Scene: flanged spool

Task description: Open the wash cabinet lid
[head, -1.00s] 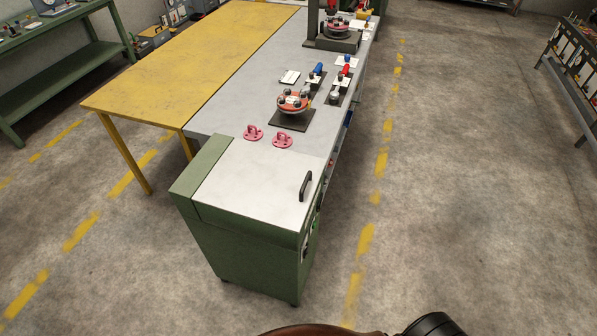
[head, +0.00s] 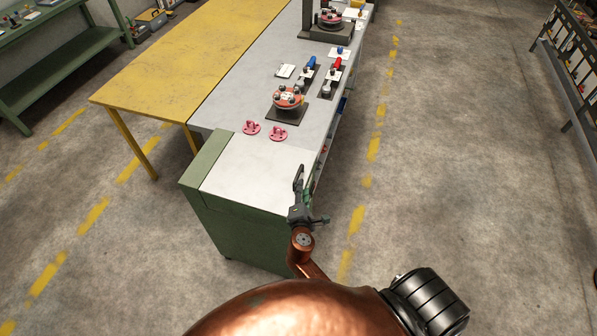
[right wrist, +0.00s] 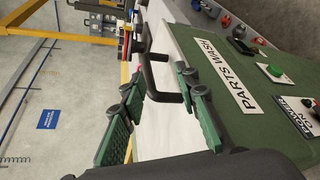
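The wash cabinet (head: 235,233) is a green box at the near end of the bench. Its pale grey lid (head: 255,175) lies flat and closed on top. The black bar handle (head: 297,178) is at the lid's right edge, and it shows large in the right wrist view (right wrist: 163,97). My right gripper (head: 302,196) is at the handle, partly covering it. In the right wrist view its green-padded fingers (right wrist: 160,104) are spread apart, with the handle between or just beyond them; contact is not clear. My left gripper is not in view.
Two pink hooked pieces (head: 264,131) sit at the lid's far edge. Beyond are an orange flanged part (head: 287,98) on a dark plate and small clamps on the grey bench. A PARTS WASH label (right wrist: 221,81) and buttons are on the cabinet's front.

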